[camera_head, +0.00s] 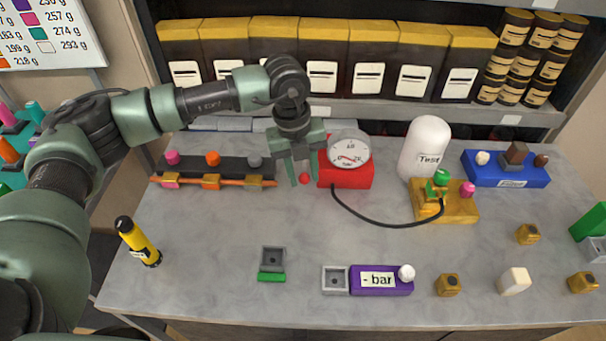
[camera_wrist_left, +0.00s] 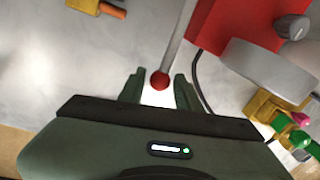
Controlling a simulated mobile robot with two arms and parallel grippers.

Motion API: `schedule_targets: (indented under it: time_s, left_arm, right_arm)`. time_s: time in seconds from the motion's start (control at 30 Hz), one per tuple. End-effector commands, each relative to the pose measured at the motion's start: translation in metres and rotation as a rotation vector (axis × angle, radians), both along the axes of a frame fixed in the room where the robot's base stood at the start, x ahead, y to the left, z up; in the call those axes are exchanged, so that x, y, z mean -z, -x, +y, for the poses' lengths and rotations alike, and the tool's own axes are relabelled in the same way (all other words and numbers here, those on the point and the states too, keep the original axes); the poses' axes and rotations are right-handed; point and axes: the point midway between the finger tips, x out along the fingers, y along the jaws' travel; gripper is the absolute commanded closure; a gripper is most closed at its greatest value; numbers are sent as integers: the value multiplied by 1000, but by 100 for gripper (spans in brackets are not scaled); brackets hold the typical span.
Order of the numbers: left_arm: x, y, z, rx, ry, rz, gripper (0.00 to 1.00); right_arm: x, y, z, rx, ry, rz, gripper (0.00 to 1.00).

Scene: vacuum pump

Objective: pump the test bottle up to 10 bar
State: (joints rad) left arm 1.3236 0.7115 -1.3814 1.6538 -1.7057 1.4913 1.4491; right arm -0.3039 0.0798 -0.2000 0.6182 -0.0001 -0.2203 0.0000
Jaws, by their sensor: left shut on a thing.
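The red pump (camera_head: 345,178) stands at the back middle of the bench, with a round dial gauge (camera_head: 349,149) on it. The dial reading is too small to tell. A grey lever (camera_wrist_left: 181,35) ends in a red ball knob (camera_wrist_left: 160,80). My left gripper (camera_head: 303,178) points down at the pump's left side and is shut on the red knob, which sits between its fingers in the left wrist view. A black hose (camera_head: 385,224) runs from the pump to a yellow block (camera_head: 460,209) with green and pink knobs. The white test bottle (camera_head: 426,148) stands upright behind that block. My right gripper is not in view.
A rack (camera_head: 225,165) with coloured knobs is left of the pump. A purple "- bar" block (camera_head: 372,288) with a white ball lies at the front. A blue block (camera_head: 505,172) is at the back right. The bench middle is clear.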

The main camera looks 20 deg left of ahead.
Motion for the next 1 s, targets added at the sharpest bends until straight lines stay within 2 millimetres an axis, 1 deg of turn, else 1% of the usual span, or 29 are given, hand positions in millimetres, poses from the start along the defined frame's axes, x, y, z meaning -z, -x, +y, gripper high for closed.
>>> schedule_targets:
  time_s: [0.03,0.1,0.3,0.5,0.97,1.0]
  left_arm:
    - [16,7,-2,5,0,17,100]
    - [24,9,-2,6,0,20,100]
    - [39,13,-3,7,-2,22,100]
    - [46,15,-4,8,-2,28,100]
    - [48,17,-4,10,-5,33,100]
    - [48,17,-4,10,-5,33,58]
  right_arm:
    - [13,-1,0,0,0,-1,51]
    - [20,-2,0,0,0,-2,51]
    - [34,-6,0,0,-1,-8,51]
    - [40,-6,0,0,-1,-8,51]
    - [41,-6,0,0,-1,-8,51]
    - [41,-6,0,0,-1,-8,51]
